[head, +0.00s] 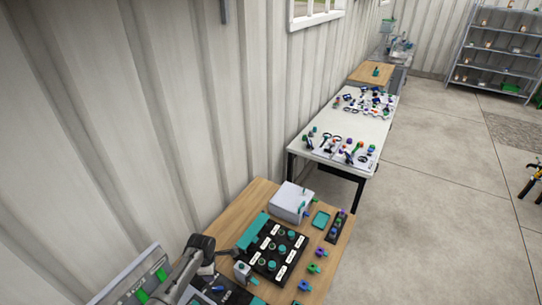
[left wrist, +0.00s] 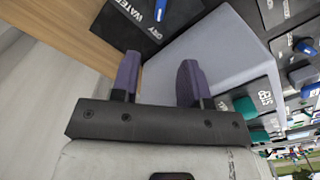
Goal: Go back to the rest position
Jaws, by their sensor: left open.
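In the left wrist view my left gripper (left wrist: 158,72) shows two purple fingers standing well apart, with nothing between them. A grey box surface (left wrist: 215,55) lies beyond the fingers; I cannot tell the distance. In the head view my left arm comes in at the lower left, over the near end of the wooden table (head: 257,192); its fingers cannot be made out there. My right gripper is in neither view.
A cluttered white table (head: 316,129) stands beyond. The floor (head: 430,220) to the right is clear.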

